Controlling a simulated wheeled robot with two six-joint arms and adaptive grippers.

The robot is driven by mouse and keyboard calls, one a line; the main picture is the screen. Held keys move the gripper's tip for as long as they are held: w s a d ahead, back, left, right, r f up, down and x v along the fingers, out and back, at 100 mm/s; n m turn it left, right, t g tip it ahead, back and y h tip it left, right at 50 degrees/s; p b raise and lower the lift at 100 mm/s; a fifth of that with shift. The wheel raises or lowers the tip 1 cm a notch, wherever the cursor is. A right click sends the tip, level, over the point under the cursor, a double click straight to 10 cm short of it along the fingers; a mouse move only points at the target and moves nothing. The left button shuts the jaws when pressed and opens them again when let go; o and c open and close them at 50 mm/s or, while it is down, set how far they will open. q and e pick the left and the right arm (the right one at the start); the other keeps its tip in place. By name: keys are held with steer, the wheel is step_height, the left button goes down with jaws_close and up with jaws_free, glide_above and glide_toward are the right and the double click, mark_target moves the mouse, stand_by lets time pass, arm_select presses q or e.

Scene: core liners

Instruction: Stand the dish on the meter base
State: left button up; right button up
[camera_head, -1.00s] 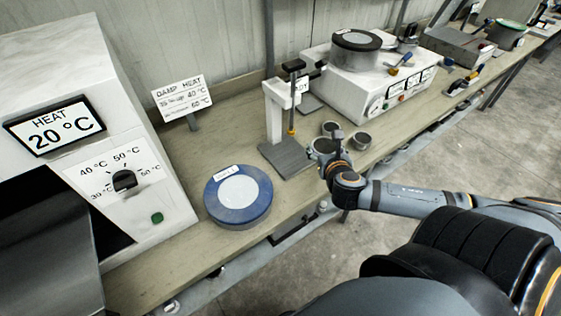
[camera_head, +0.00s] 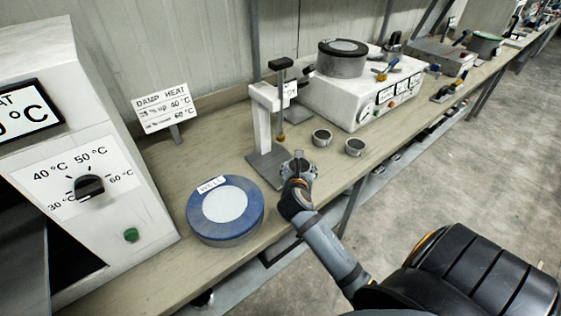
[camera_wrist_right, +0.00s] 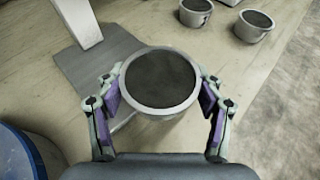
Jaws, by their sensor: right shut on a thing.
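My right gripper (camera_head: 299,163) is shut on a small round metal dish with a dark filling; the dish (camera_wrist_right: 160,78) sits level between the fingers in the right wrist view. In the head view the gripper mostly hides it. The meter base is a flat grey plate (camera_head: 260,166) under a white post (camera_head: 262,125) with a black-topped plunger. The plate also shows in the wrist view (camera_wrist_right: 95,62). The held dish overlaps the plate's right edge in that view; I cannot tell whether it touches. My left gripper is not in view.
Two similar dishes (camera_head: 321,138) (camera_head: 355,147) stand on the bench right of the base. A blue-rimmed round container (camera_head: 226,235) stands in front-left. A white heater cabinet (camera_head: 95,185) is at left, a white instrument (camera_head: 360,95) behind right, and a sign (camera_head: 163,108) behind.

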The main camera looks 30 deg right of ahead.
glide_above(281, 166)
steer(key=shift+a, duration=0.1)
steer(key=shift+f, duration=1.8)
steer(key=o, duration=1.4)
steer(key=shift+f, duration=0.15)
steer(key=shift+c, duration=0.2)
